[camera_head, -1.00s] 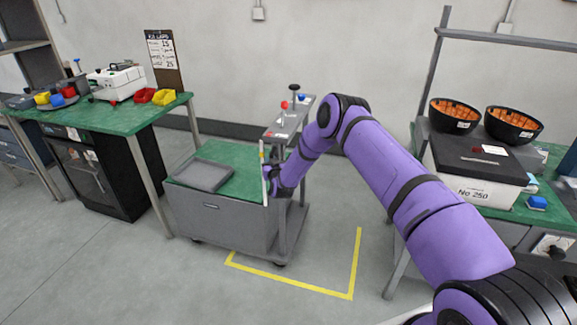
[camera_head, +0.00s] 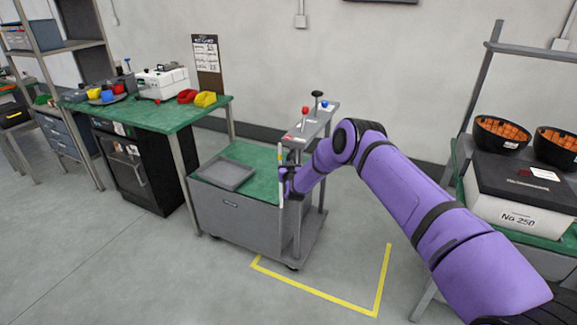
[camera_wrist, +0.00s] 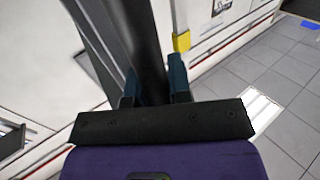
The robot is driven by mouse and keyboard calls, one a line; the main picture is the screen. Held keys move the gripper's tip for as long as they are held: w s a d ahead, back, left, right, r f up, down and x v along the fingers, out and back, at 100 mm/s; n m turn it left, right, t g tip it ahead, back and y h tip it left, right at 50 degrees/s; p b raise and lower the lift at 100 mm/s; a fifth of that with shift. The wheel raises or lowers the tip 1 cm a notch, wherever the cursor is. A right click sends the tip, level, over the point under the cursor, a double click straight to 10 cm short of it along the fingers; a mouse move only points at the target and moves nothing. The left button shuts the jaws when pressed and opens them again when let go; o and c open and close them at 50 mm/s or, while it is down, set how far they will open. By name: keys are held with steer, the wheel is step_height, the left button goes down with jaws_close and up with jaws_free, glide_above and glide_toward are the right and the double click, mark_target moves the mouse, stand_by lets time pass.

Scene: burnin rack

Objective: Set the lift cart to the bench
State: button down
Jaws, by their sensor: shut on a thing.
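The lift cart (camera_head: 240,222) is grey with a green top and stands on the floor just right of the bench (camera_head: 205,107), close to its front right leg. A grey tray (camera_head: 226,175) lies on the cart's top. A narrow raised panel with red-knobbed and dark-knobbed levers (camera_head: 308,128) rises at the cart's right end. My gripper (camera_head: 284,184) is at that end, beside an upright light strip. In the wrist view, my gripper (camera_wrist: 153,84) is shut on a dark bar (camera_wrist: 143,40), apparently the cart's handle. The arm hides part of the cart's right side.
A yellow floor outline (camera_head: 330,297) lies in front and right of the cart. Another bench with a white-sided case (camera_head: 515,210) and two black bowls stands at the right. The left bench carries a white device (camera_head: 162,82) and small bins. The front floor is clear.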

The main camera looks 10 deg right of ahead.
steer(key=c, duration=1.1)
jaws_free()
steer(key=shift+a+f, duration=0.1)
steer(key=shift+a, duration=0.45)
steer(key=shift+o, duration=0.2)
steer(key=shift+d, duration=0.15)
steer(key=s, duration=1.1)
steer(key=shift+w, duration=0.1)
